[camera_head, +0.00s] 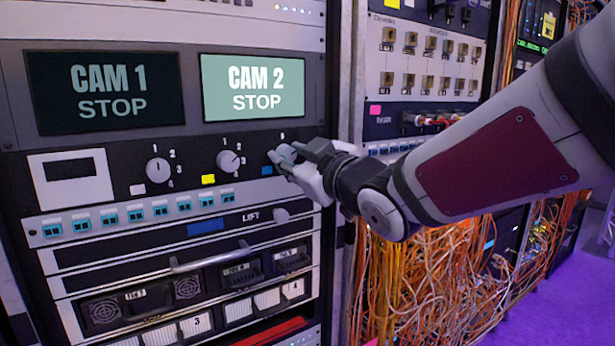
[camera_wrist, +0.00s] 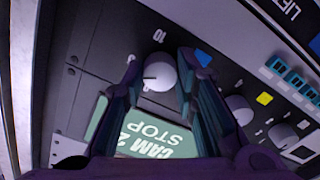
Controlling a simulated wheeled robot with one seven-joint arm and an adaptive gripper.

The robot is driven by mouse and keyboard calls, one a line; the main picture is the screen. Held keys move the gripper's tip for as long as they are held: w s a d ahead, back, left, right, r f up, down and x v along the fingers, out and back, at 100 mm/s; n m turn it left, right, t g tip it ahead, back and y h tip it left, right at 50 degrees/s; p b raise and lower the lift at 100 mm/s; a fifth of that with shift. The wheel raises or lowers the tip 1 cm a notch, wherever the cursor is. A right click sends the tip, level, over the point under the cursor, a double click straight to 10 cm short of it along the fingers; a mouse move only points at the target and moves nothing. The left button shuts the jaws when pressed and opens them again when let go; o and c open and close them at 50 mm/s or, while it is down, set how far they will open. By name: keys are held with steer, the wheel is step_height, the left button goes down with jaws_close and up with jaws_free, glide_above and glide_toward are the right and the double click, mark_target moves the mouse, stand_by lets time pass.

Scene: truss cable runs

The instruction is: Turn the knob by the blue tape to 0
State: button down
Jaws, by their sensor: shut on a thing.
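The round pale knob (camera_head: 284,153) by the blue tape (camera_head: 267,170) is the rightmost in a row of knobs under the CAM 2 screen. My gripper (camera_head: 296,160) reaches it from the right and partly covers it and its scale. In the wrist view the knob (camera_wrist: 160,72) sits between my two fingertips, which are shut on it. A short dark mark on the knob points left in that view.
A knob by yellow tape (camera_head: 228,160) and a knob by white tape (camera_head: 158,170) stand to the left. The CAM 2 screen (camera_head: 253,88) is above. A row of teal connectors (camera_head: 160,209) and a LIFT knob (camera_head: 281,215) are below. Orange cables (camera_head: 420,285) hang at the right.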

steer(key=n+b, duration=0.6)
steer(key=shift+f+n, duration=0.15)
steer(key=shift+n, duration=0.15)
steer(key=n+b, duration=0.4)
steer(key=n, duration=0.1)
steer(key=shift+n+b, duration=0.3)
steer(key=shift+n, duration=0.1)
steer(key=c, duration=1.3)
jaws_free()
steer(key=v, duration=1.2)
